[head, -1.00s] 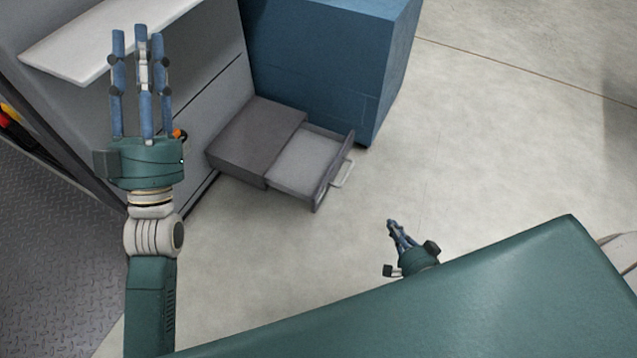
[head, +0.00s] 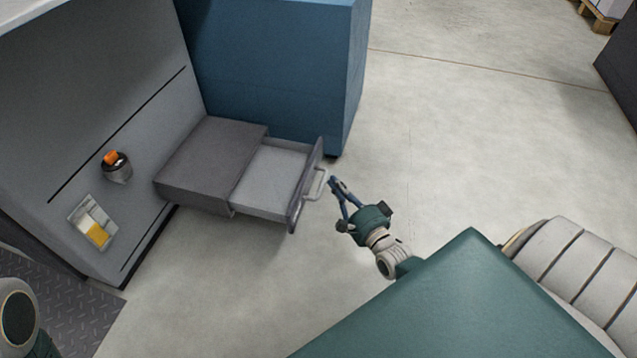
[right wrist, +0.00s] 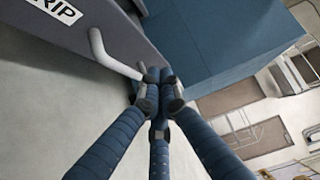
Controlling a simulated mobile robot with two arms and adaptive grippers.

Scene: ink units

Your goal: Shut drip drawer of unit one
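The drip drawer (head: 268,182) is pulled out of its dark grey housing (head: 205,165) at the foot of the grey unit (head: 110,90). Its pale inside looks empty. The drawer front (head: 306,180) carries a light bar handle (head: 318,187); in the right wrist view the handle (right wrist: 112,60) and a label (right wrist: 57,9) ending in "RIP" show. My right gripper (head: 334,184) is in front of the drawer, just right of the handle, with its fingertips together (right wrist: 158,88). Whether they touch the handle is unclear. My left gripper is out of view.
A blue cabinet (head: 275,75) stands right behind the drawer. A dark cup with an orange thing (head: 116,168) and a small panel with yellow (head: 93,222) are on the grey unit. The floor (head: 480,140) to the right is clear.

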